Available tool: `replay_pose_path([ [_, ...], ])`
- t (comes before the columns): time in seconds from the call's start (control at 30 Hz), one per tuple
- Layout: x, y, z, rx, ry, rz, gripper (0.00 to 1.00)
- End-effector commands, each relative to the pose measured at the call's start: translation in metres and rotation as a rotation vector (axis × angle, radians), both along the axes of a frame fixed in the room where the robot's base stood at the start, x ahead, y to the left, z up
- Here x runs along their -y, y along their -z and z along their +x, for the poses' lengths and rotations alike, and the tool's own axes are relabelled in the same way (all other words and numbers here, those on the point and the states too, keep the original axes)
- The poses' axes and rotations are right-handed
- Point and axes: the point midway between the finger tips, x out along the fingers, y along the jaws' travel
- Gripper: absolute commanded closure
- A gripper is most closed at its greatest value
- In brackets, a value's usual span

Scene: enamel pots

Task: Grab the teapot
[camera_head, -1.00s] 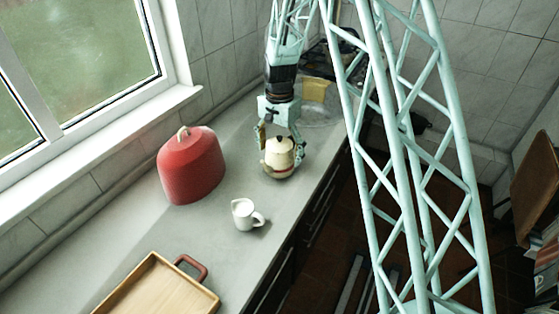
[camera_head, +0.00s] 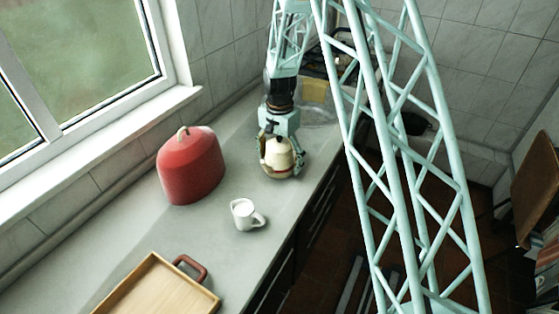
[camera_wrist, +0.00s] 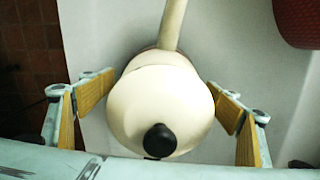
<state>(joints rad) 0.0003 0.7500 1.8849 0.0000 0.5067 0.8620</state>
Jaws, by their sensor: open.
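The cream teapot (camera_head: 279,155) stands upright on the grey counter, with a darker band low on its body. In the wrist view the teapot (camera_wrist: 155,95) fills the middle, with its black lid knob near the bottom and a cream spout or handle pointing up the picture; I cannot tell which. My gripper (camera_head: 281,160) is lowered around the teapot from above. In the wrist view my gripper (camera_wrist: 163,108) is open, with one yellow-padded finger on each side of the teapot.
A red domed cover (camera_head: 191,167) stands left of the teapot, near the window sill. A small white jug (camera_head: 246,214) stands in front. A wooden tray (camera_head: 150,290) with a red-brown handle lies at the near end. The counter's edge (camera_head: 300,225) drops away on the right.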

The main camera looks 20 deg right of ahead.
Motion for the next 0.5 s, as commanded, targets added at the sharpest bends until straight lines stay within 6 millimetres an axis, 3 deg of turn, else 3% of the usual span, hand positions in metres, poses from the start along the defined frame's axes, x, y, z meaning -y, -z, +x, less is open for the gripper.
replay_pose_path([
  [0.5, 0.0000, -0.0008, 0.0006, 0.001, 0.000, 0.000, 0.58],
])
